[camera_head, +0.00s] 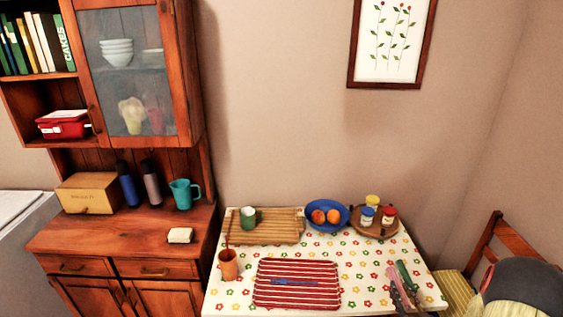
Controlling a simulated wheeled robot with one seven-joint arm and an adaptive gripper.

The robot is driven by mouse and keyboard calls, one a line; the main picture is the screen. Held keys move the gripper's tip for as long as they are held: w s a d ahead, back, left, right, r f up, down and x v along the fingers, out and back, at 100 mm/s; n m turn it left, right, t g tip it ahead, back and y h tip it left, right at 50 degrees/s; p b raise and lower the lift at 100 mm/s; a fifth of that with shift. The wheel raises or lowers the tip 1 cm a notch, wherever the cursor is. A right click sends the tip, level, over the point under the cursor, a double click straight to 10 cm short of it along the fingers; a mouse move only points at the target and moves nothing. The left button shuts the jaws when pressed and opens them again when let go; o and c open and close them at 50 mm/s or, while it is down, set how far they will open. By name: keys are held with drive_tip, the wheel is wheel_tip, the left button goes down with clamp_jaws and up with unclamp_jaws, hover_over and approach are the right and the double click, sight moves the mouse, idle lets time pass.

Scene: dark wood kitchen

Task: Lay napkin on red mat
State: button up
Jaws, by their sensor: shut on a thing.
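The red mat (268,298) has white stripes and lies flat on the flowered tablecloth near the table's front. A slim blue object (296,282) lies across its middle. A small folded cream cloth, perhaps the napkin (180,236), lies on the wooden cabinet top to the left of the table; it is too small to identify surely.
A chair (487,243) stands right.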

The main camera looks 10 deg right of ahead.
drive_tip(key=shift+d+r+h, duration=0.3)
drive_tip(key=shift+d, duration=0.05)
drive_tip(key=w+a+f+n+y, duration=0.1)
drive_tip(key=w+a+f, duration=0.1)
drive_tip(key=a, duration=1)
drive_tip(key=w+a+f+n+y, duration=0.1)
drive_tip(key=w+a+f+y, duration=0.15)
drive_tip(key=a, duration=0.85)
drive_tip(key=w+a+f+n+y, duration=0.1)
drive_tip(key=w+a+f, duration=0.15)
drive_tip(key=a, duration=0.95)
drive_tip(key=s+d+r+m+h, duration=0.1)
drive_tip(key=s+d+r, duration=0.1)
drive_tip(key=d, duration=0.9)
drive_tip(key=s+d+r+m+h, duration=0.1)
drive_tip(key=s+d+r+h, duration=0.1)
drive_tip(key=d, duration=1)
drive_tip(key=s+d+r+m+h, duration=0.1)
drive_tip(key=s+d+r, duration=0.1)
drive_tip(key=d, duration=0.9)
drive_tip(key=shift+s+d+r+h, duration=0.25)
drive_tip(key=shift+s+d+r, duration=0.15)
drive_tip(key=shift+s, duration=0.1)
drive_tip(key=shift+a+f, duration=0.25)
